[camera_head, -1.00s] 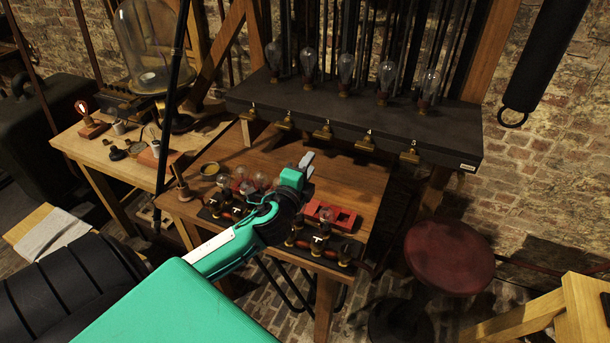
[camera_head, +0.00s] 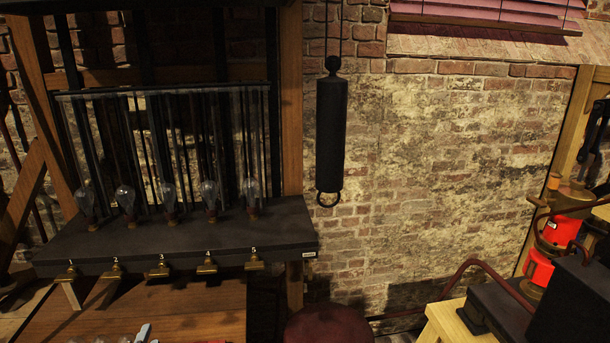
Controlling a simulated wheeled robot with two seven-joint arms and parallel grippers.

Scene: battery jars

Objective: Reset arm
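Only a pale grey fingertip of my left gripper (camera_head: 143,332) shows, at the bottom edge of the head view over the wooden table (camera_head: 190,305). The rest of that gripper and its arm are below the picture, so I cannot see whether it is open or holds anything. My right gripper and arm are not in view.
A dark shelf (camera_head: 190,240) holds several glass bulbs, with numbered brass switches along its front. A black cylinder (camera_head: 331,125) hangs by the brick wall. A red stool (camera_head: 328,328) stands lower centre. Red and black equipment (camera_head: 555,235) is at the right.

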